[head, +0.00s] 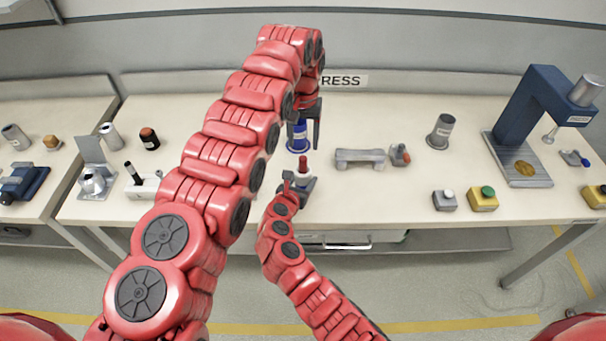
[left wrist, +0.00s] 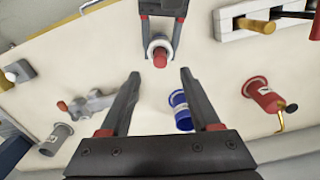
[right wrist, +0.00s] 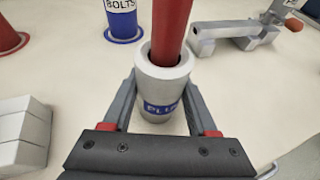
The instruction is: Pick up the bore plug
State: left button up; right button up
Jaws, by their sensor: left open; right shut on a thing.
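A red rod (head: 303,164), which I take to be the bore plug, stands up out of a pale grey cup (right wrist: 163,92) whose label reads "PLU…", the rest hidden. The rod also shows large in the right wrist view (right wrist: 171,28) and nearly end-on in the left wrist view (left wrist: 160,57). My right gripper (right wrist: 160,112) is shut on the cup, a finger on each side, near the table's front edge. My left gripper (head: 303,138) is open and empty above the table, its fingers pointing down; the rod lies beyond its tips in the left wrist view (left wrist: 160,75).
A blue can (head: 298,140) labelled "BOLTS" stands close behind the cup. The blue press (head: 530,105) stands at the far right.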

aim_at(303, 157)
pick_arm(q)
notch_tip(303, 157, down, 9)
jog(key=shift+f, duration=0.1)
grip_shut()
dwell(0.6)
dwell(1.1)
